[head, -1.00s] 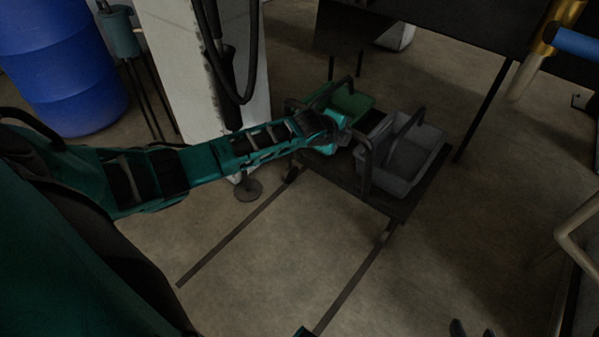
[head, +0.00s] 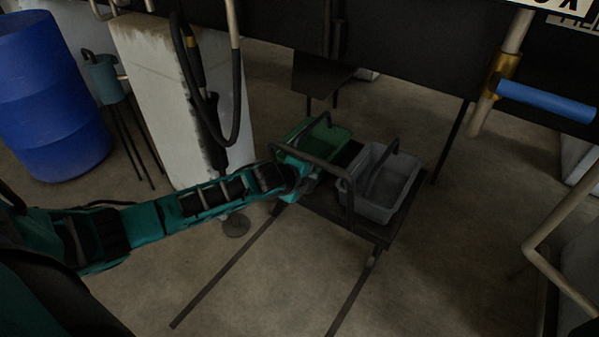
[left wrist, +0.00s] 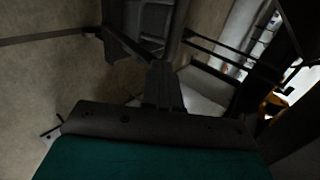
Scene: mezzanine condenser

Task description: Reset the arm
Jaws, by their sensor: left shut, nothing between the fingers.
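My left arm comes in from the left in the head view and ends at my left gripper (head: 301,181), low at the near left end of the dark cart. The cart's handle bar (head: 325,168) crosses just above and in front of it, so the fingertips are hard to make out. In the left wrist view the left gripper's fingers (left wrist: 163,88) are together with nothing between them. I cannot tell whether the gripper touches the cart or handle. My right gripper is not in view.
The cart (head: 377,232) carries a green basket (head: 329,137) and a grey basket (head: 378,207). A white pillar (head: 150,90) stands behind my left arm, with a blue barrel (head: 50,95) at far left. A blue-gripped lever (head: 545,102) juts out at right. Floor in front is open.

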